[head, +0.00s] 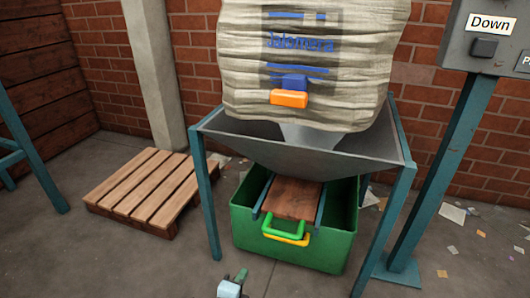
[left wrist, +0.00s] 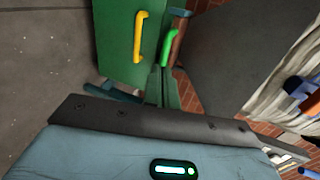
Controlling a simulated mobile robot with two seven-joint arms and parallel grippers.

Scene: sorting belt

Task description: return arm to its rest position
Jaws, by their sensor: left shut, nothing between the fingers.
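My left gripper (head: 241,275) shows at the bottom edge of the head view, low in front of the green bin (head: 290,250). Its fingers are together with nothing between them. In the left wrist view the closed fingers (left wrist: 160,85) point toward the bin, close below the green handle (left wrist: 170,46) in the picture; whether they touch it I cannot tell. The green handle also shows in the head view (head: 283,228) at the front of a wooden slide board (head: 293,198). A yellow handle (head: 291,241) is just below it. My right gripper is not in view.
A grey metal hopper (head: 360,167) on teal legs stands over the bin, with a large bag (head: 300,100) above. A control box with a Down button (head: 484,47) stands on a post at right. A wooden pallet (head: 145,192) lies left. Floor at front left is clear.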

